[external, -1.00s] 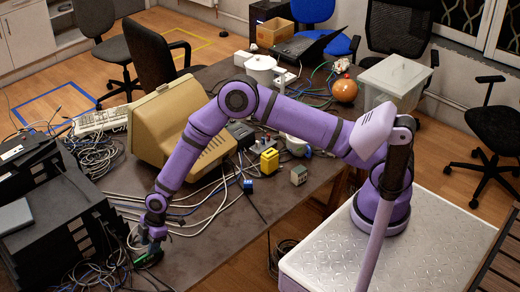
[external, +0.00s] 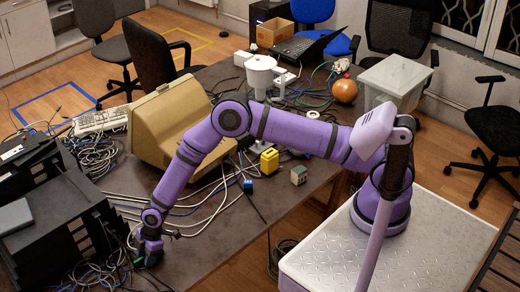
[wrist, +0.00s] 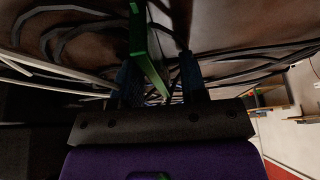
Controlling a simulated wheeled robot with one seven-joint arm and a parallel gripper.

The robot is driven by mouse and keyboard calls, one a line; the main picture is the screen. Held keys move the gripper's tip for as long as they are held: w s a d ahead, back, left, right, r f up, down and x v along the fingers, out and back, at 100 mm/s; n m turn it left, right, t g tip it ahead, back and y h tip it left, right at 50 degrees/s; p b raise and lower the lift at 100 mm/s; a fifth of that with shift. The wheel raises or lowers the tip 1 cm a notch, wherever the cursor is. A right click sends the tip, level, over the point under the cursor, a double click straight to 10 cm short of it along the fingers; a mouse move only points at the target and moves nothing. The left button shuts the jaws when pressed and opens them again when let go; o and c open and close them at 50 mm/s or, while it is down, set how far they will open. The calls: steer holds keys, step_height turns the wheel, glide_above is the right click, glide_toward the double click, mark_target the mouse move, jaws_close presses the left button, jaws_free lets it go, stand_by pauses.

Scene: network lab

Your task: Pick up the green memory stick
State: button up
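The green memory stick (wrist: 148,62) shows in the wrist view as a long, thin green strip, upright in the picture. It lies between the two fingers of my gripper (wrist: 164,80), close to the left finger. The dark fingers stand apart, with a gap visible between the stick and the right finger. In the external view my gripper (external: 148,256) points down at the front left of the table, among cables. Only a small bit of green shows beside it there; the rest is hidden by the gripper.
Black rack equipment (external: 60,225) stands close to the left of my gripper. Loose cables lie around and under it. A beige monitor (external: 165,125) stands behind my forearm. A blue connector (external: 248,186) and a yellow block (external: 269,161) lie to the right. The front middle tabletop (external: 215,250) is fairly clear.

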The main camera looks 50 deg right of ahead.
steer(key=shift+f, duration=0.1)
jaws_close()
